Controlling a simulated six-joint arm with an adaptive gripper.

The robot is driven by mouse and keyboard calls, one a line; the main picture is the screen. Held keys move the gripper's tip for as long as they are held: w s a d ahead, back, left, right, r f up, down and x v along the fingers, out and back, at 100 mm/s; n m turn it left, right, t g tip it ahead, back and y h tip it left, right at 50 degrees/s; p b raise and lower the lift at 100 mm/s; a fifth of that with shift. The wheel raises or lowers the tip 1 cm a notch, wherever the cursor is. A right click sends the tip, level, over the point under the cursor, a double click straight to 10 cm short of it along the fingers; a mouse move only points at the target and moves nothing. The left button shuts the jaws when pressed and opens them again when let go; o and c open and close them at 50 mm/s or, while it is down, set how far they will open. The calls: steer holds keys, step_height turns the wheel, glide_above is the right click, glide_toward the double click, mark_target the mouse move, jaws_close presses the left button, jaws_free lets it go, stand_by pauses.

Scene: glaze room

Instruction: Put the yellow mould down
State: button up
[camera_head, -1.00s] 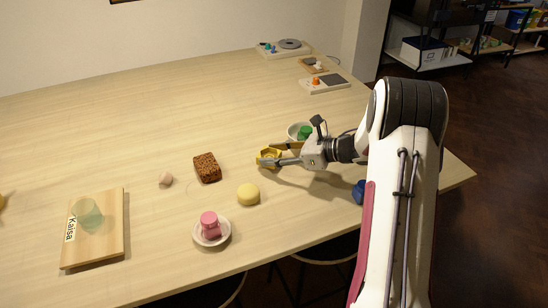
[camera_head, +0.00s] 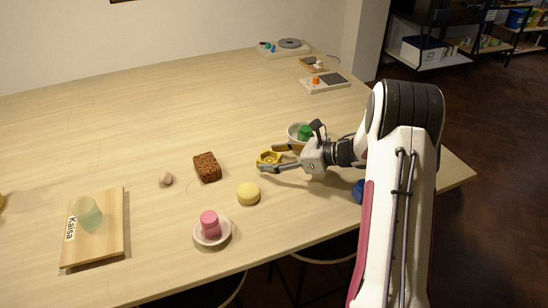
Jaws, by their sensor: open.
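The yellow mould (camera_head: 267,158) is on the table, right of the brown block. My gripper (camera_head: 270,160) reaches in from the right with its two fingers apart, one on the far side and one on the near side of the mould. The fingers are open around the mould, and part of it is hidden by them. I cannot tell whether a finger still touches it.
A white bowl with a green piece (camera_head: 305,132) stands just behind my gripper. A brown block (camera_head: 207,167), a pale yellow round piece (camera_head: 248,194), a saucer (camera_head: 226,238) with a pink cup (camera_head: 210,223) and a wooden board (camera_head: 112,243) lie to the left and front. A blue piece (camera_head: 358,191) is near my arm.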

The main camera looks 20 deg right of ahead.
steer(key=shift+r, duration=0.1)
steer(key=shift+d+r, duration=0.1)
steer(key=v, duration=1.1)
steer(key=shift+s+d, duration=0.3)
steer(key=shift+s, duration=0.05)
